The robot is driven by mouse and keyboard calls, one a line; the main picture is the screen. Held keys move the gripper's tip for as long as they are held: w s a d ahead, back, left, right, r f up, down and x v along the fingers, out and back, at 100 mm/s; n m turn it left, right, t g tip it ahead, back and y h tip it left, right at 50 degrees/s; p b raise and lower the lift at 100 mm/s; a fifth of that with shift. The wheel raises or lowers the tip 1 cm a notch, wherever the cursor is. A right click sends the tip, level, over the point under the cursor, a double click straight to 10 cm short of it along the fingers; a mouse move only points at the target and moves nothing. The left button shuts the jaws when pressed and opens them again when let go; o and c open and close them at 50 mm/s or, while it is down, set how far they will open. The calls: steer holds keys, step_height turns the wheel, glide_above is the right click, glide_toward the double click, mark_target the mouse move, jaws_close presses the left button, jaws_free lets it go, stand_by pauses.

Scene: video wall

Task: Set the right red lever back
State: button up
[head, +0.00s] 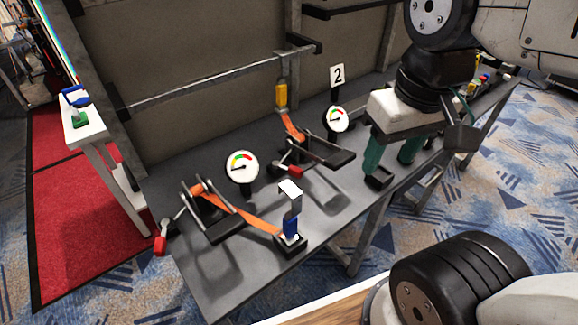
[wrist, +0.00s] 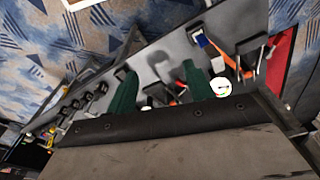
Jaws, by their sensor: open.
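The right red lever (head: 295,171) is a short red-tipped handle on the ratchet beside the "2" sign (head: 338,75), on the dark table (head: 200,282). An orange strap (head: 293,128) runs from this ratchet up to a yellow fitting (head: 281,95). A second, left red lever (head: 160,244) hangs at the table's left edge. My gripper (head: 390,160) is open, with two green fingers apart and nothing visible between them. It is to the right of the right ratchet, over the table.
Round gauges (head: 242,167) (head: 336,119) stand beside the two ratchets. A blue and white fitting (head: 290,225) stands at the table's front edge. A metal bar (head: 215,80) runs along the back panel. A white stand (head: 88,125) is at left, on red carpet.

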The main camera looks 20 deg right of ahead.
steer(key=shift+a+f, duration=0.1)
steer(key=shift+f, duration=0.05)
steer(key=c, duration=1)
steer(key=w+f+g, duration=0.1)
steer(key=w+f, duration=0.2)
steer(key=w+f+g+h, duration=0.1)
steer(key=w, duration=0.1)
steer(key=shift+w+a+f+n+g, duration=0.15)
steer(key=shift+a+f+n+g, duration=0.05)
steer(key=shift+a+n+g, duration=0.1)
jaws_close()
steer(key=w+a+f+m+t+h, duration=0.1)
steer(key=w+f+m, duration=0.4)
steer(key=w, duration=0.6)
steer(key=w+a+f+m+t+h, duration=0.1)
steer(key=w+a+f+m+t, duration=0.1)
steer(key=w+f+m, duration=0.4)
steer(key=shift+w+a+f+t, duration=0.15)
steer(key=shift+w+f+t, duration=0.15)
steer(key=shift+w+f, duration=1.7)
steer(key=shift+w+r, duration=0.55)
steer(key=shift+r, duration=0.05)
